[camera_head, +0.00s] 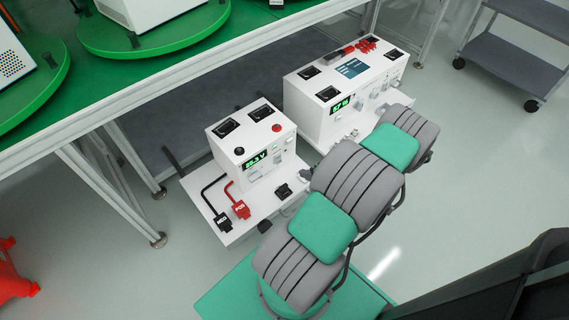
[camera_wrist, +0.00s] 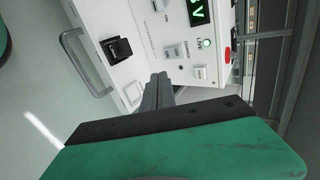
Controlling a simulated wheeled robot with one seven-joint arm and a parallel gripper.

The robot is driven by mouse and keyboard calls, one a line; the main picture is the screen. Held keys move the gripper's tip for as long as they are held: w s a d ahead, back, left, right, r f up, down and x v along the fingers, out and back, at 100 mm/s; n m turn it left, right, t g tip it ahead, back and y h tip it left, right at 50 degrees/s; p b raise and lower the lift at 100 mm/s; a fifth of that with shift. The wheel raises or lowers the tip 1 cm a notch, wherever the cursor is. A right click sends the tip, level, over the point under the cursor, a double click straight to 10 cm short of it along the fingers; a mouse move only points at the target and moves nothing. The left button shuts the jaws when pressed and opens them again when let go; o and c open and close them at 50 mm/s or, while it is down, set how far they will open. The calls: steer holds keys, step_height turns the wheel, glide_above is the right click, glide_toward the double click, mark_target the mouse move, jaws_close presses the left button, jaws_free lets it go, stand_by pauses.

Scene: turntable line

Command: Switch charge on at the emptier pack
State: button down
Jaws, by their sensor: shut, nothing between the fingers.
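In the head view the smaller white pack (camera_head: 252,148) stands on a white base plate, with a green display (camera_head: 257,160) ending in V. The larger white pack (camera_head: 345,92) stands behind it to the right, with a green display (camera_head: 340,104) too small to read surely. In the wrist view a white panel carries a green V display (camera_wrist: 198,12), a lit green lamp (camera_wrist: 206,43) and white rocker switches (camera_wrist: 171,53) (camera_wrist: 200,72). Small labels are hard to read. My gripper (camera_wrist: 157,78) is shut and empty, its tips just short of the panel switches. My arm hides it in the head view.
Black and red cable plugs (camera_head: 224,221) (camera_head: 241,209) lie on the base plate. A black part (camera_wrist: 117,48) and a grey handle (camera_wrist: 78,60) lie left of my fingers in the wrist view. A green-topped bench (camera_head: 200,60) runs at upper left. A grey cart (camera_head: 515,60) stands far right.

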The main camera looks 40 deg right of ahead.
steer(key=shift+n, duration=0.4)
steer(key=shift+w, duration=0.1)
steer(key=b, duration=0.4)
glide_toward(280, 162)
step_height(280, 162, down, 3)
steer(key=w, duration=0.5)
steer(key=shift+w+d+f+b, duration=0.1)
steer(key=shift+d+f+b, duration=0.05)
steer(key=shift+b, duration=0.15)
